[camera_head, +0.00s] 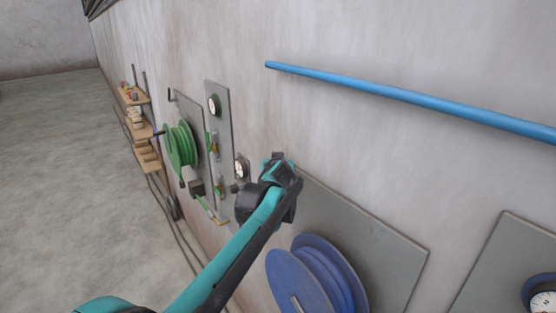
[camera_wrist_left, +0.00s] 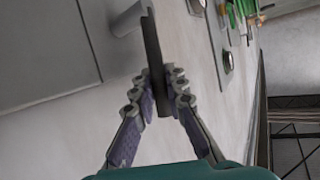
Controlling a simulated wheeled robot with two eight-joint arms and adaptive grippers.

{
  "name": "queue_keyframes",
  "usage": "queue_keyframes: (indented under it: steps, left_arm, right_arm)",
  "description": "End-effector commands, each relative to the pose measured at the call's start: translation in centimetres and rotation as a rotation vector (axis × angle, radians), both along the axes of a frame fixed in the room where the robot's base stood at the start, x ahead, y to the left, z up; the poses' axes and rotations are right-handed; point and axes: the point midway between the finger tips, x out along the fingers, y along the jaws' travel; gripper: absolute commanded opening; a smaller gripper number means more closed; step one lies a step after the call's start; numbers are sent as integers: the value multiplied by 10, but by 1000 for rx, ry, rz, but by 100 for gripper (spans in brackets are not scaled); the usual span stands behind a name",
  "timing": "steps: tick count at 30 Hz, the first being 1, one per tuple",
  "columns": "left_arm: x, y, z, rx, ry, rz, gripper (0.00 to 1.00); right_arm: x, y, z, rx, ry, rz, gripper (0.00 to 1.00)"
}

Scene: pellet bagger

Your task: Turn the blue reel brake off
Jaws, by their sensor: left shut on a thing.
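The blue reel (camera_head: 335,262) is mounted on a grey wall panel (camera_head: 390,250) at the lower middle of the head view. My left gripper (camera_head: 279,163) is at the upper left corner of that panel. In the left wrist view my left gripper (camera_wrist_left: 160,95) is shut on a dark flat brake lever (camera_wrist_left: 153,45), with one finger on each side. In the head view my gripper and wrist hide most of the lever. My right gripper is in neither view.
A green reel (camera_head: 180,145) on its own panel and a narrow gauge panel (camera_head: 222,110) are further left along the wall. Wooden shelves (camera_head: 140,130) stand beyond. A blue pipe (camera_head: 400,93) runs above. A dial (camera_head: 543,301) is at lower right. The floor at left is clear.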

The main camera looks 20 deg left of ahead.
Motion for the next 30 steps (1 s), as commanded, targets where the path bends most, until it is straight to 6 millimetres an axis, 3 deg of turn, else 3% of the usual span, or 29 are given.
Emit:
queue_keyframes:
  steps: [1,12,30]
  left_arm:
    - [3,4,7,-35,24,2,0]
    - [19,25,2,-296,228,2,0]
    - [31,38,-9,-502,386,-1,0]
  right_arm:
    - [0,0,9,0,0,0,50]
    - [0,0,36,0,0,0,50]
    - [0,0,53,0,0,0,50]
